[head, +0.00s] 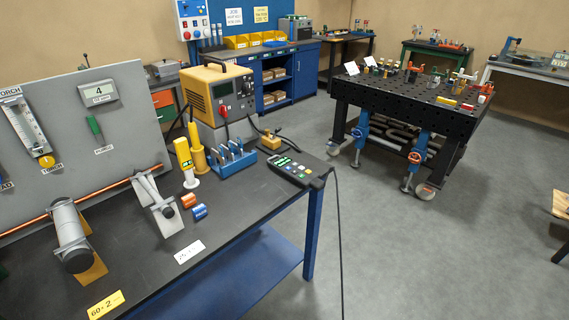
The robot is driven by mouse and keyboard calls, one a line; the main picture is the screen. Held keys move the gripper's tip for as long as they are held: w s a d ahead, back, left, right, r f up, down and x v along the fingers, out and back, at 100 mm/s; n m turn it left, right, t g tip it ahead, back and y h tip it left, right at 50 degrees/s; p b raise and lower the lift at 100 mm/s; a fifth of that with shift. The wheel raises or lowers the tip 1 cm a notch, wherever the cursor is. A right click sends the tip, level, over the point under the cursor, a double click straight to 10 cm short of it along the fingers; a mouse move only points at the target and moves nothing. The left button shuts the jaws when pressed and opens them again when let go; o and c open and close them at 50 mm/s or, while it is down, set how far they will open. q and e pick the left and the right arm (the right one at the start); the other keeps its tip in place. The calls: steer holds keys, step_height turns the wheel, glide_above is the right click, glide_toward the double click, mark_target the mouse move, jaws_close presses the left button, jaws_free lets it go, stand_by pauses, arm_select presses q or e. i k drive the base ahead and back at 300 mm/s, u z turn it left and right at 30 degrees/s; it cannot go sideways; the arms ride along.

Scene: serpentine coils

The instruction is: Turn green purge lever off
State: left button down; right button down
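The green purge lever (95,126) is on the upright grey panel (60,150) at the left. It points nearly straight down, tilted slightly, with its lower end to the right. A small label (104,149) sits just below it, its text too small to read surely. A display reading 4 (98,89) is above the lever. Neither of my grippers is in view, and nothing covers the lever.
A copper tube (105,187) runs low along the panel, by a grey cylinder (70,235) and a grey angled fixture (156,205). A yellow-and-grey machine (222,95) stands right of the panel. The bench front (140,245) has clear space; the floor (400,260) is open.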

mark_target(91, 122)
steer(key=u, duration=0.05)
steer(key=k, duration=0.5)
steer(key=u, duration=1.7)
steer(key=i, duration=1)
steer(key=z, duration=0.05)
